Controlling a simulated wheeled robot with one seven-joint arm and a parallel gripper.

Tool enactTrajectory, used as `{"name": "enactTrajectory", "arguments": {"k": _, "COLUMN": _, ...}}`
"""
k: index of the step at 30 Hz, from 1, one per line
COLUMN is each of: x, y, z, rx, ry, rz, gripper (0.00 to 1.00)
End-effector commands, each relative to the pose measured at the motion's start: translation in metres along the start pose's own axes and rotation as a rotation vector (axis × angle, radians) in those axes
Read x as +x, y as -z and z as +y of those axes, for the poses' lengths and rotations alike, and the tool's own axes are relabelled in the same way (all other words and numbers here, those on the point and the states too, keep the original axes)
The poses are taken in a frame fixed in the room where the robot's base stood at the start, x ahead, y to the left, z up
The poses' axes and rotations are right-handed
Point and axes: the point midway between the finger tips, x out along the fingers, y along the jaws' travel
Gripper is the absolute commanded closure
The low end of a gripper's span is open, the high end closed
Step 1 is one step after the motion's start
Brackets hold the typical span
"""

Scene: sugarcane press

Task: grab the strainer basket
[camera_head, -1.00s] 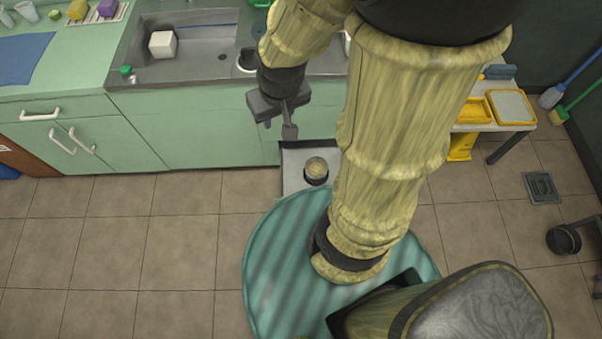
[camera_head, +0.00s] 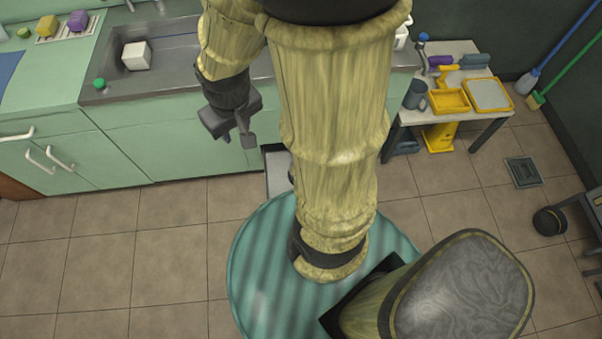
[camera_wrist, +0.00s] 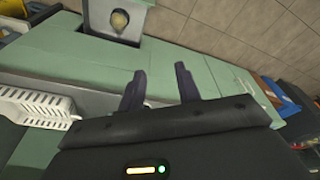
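A white slotted basket (camera_wrist: 38,106) lies at the left edge of the wrist view, partly cut off by the frame; it may be the strainer basket, but I cannot tell for sure. I cannot make it out in the head view, where my arm covers part of the counter. My gripper (camera_head: 238,138) hangs in front of the counter edge, its fingers pointing down. In the wrist view my gripper (camera_wrist: 161,80) has its two fingers apart with nothing between them. The slotted basket is left of the fingers there, not touching them.
A white block (camera_head: 137,55) sits in the steel sink (camera_head: 185,45). Green cabinets (camera_head: 110,150) stand below. A side table at right holds yellow trays (camera_head: 450,101). A round container with tan contents (camera_wrist: 119,21) shows in the wrist view. Floor tiles at left are clear.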

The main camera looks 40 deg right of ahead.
Motion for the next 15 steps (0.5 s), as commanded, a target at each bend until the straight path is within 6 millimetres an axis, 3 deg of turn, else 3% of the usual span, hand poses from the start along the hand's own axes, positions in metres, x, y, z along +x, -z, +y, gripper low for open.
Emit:
{"name": "enactTrajectory", "arguments": {"k": 1, "x": 0.022, "y": -0.002, "z": 0.002, "rx": -0.017, "ry": -0.007, "rz": -0.023, "gripper": 0.67}}
{"name": "enactTrajectory", "arguments": {"k": 5, "x": 0.071, "y": -0.003, "z": 0.004, "rx": -0.091, "ry": -0.036, "rz": -0.096, "gripper": 0.67}}
{"name": "enactTrajectory", "arguments": {"k": 15, "x": 0.209, "y": -0.007, "z": 0.041, "rx": -0.298, "ry": -0.140, "rz": -0.323, "gripper": 0.67}}
